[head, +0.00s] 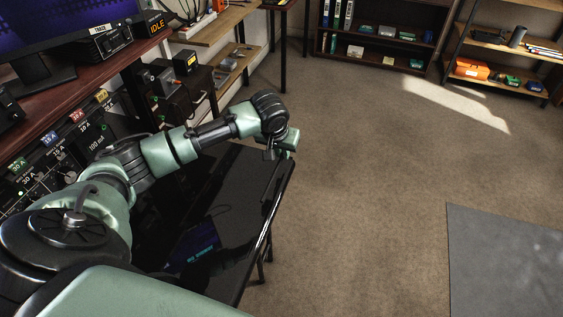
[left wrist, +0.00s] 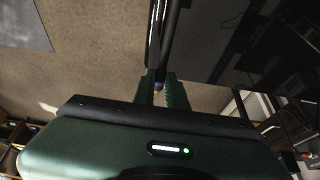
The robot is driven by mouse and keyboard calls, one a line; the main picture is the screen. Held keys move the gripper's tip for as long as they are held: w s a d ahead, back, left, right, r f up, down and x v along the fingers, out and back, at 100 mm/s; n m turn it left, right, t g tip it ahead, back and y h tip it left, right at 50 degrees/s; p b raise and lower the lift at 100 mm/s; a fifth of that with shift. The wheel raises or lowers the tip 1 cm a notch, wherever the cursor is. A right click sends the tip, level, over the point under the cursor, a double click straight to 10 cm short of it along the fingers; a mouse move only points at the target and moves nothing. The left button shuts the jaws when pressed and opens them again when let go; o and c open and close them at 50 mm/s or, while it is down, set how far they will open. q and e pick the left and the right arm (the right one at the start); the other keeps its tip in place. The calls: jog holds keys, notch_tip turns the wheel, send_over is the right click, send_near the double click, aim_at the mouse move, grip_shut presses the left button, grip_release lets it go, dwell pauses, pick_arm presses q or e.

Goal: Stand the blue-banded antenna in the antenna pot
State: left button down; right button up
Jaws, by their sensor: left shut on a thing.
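My left gripper (head: 284,150) is above the far right edge of the black table. In the left wrist view its two fingers (left wrist: 158,90) are shut on a thin dark rod (left wrist: 168,45), with a small bluish patch between the fingertips. The rod looks like the blue-banded antenna. It runs away from the fingers alongside the shiny table edge, and where it ends is hard to tell. In the head view the antenna is too dark to make out clearly below the gripper. I cannot pick out the antenna pot in either view. My right gripper is not in view.
The glossy black table (head: 240,175) is under my left arm, its middle partly hidden. A bench with instruments (head: 60,150) lies along the left. Shelves (head: 375,45) stand at the back, with a dark cylinder (head: 517,36) on the right one. The carpet is open, with a grey mat (head: 505,260).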

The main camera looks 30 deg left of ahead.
aim_at(277, 168)
pick_arm(q)
jog(key=shift+f, duration=2.45)
jog(key=c, duration=1.4)
grip_release()
jog(key=shift+f, duration=0.15)
jog(key=shift+c, duration=0.2)
jog(key=v, duration=1.2)
jog(key=shift+r, duration=0.2)
